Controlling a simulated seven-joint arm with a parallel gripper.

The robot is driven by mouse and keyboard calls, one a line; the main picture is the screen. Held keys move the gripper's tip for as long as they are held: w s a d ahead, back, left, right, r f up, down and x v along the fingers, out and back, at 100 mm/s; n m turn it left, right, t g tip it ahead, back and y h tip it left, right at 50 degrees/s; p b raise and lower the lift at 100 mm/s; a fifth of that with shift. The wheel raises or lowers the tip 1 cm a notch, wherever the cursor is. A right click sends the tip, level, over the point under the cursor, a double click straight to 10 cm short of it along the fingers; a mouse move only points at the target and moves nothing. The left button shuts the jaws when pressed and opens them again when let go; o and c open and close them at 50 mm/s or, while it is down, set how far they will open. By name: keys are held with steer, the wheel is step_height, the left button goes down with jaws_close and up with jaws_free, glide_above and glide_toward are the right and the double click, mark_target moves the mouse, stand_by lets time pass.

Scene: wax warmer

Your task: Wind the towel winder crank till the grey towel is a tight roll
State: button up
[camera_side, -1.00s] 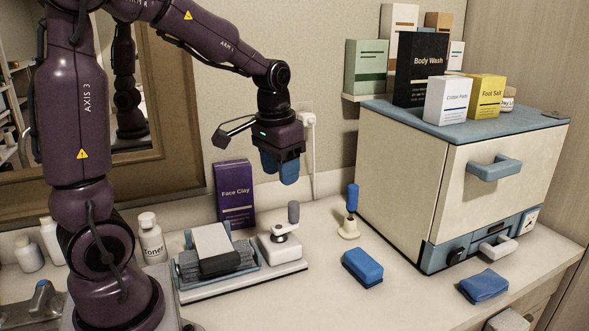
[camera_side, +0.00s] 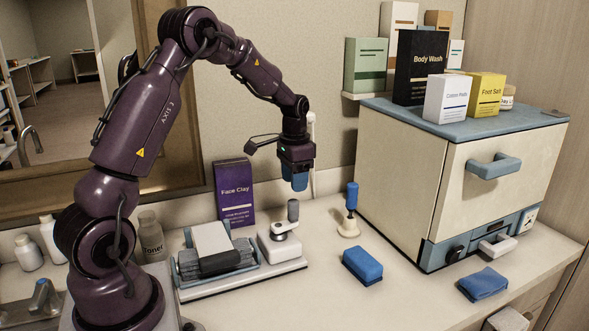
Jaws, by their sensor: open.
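The towel winder (camera_side: 245,280) is a white base on the counter. Its crank (camera_side: 282,228) stands at the right end, with a grey upright knob (camera_side: 293,209) on a metal arm. The grey towel (camera_side: 228,259) lies at the left end in a blue-sided holder, with a white block and a dark piece on top; how tightly it is rolled I cannot tell. My gripper (camera_side: 299,184) is open and empty, blue fingers pointing down. In the picture it is just above the crank knob, apart from it.
A purple Face Clay box (camera_side: 234,194) stands behind the winder. A blue-handled tool (camera_side: 350,208) and a blue block (camera_side: 362,266) are to the right. The cream cabinet (camera_side: 400,185) stands beyond, near a blue cloth (camera_side: 483,284).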

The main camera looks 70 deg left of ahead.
mark_target(294, 201)
steer(key=shift+f, duration=2.8)
steer(key=shift+f, duration=0.1)
